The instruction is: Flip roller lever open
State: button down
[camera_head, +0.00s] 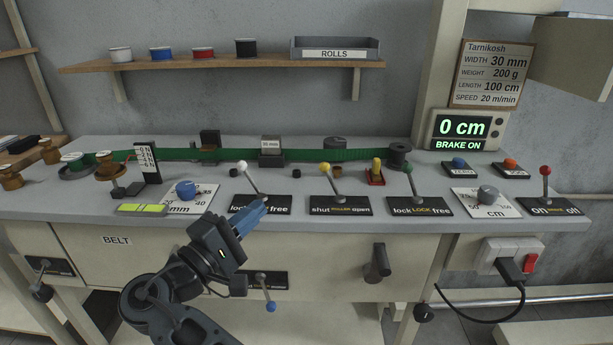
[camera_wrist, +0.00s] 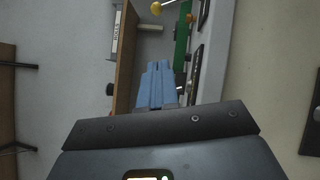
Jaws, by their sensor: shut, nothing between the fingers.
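The roller lever has a yellow knob (camera_head: 326,168) and a metal stem rising from a black plate (camera_head: 340,206) marked "shut ROLLER open". The stem leans left, towards the "shut" side. A yellow knob also shows at the top edge of the wrist view (camera_wrist: 156,8), beyond my fingers. My gripper (camera_head: 260,208) has blue fingers, shut and empty. It is left of the roller plate, in front of the white-knobbed lever's plate and covering part of its label. The fingers also show together in the wrist view (camera_wrist: 157,86).
A white-knobbed lever (camera_head: 242,167) stands just left of the roller lever, and a green-knobbed lever (camera_head: 408,168) stands to its right. A green belt (camera_head: 345,155) runs behind them. A display (camera_head: 463,131) reads "0 cm" and "BRAKE ON". A wooden shelf (camera_head: 220,66) hangs above.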

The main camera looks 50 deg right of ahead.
jog(key=p, duration=0.1)
send_near(330, 178)
jog(key=w, duration=0.2)
jog(key=w+d+r, duration=0.2)
jog(key=w, duration=0.1)
jog(key=shift+w+d, duration=0.25)
jog(key=shift+w, duration=0.05)
jog(key=shift+s+d+r+p, duration=0.4)
jog(key=shift+s+d+p, duration=0.15)
jog(key=shift+s+d, duration=0.3)
jog(key=shift+s+d+r, duration=0.1)
jog(key=shift+s+d, duration=0.3)
jog(key=shift+d, duration=0.1)
jog(key=shift+r, duration=0.1)
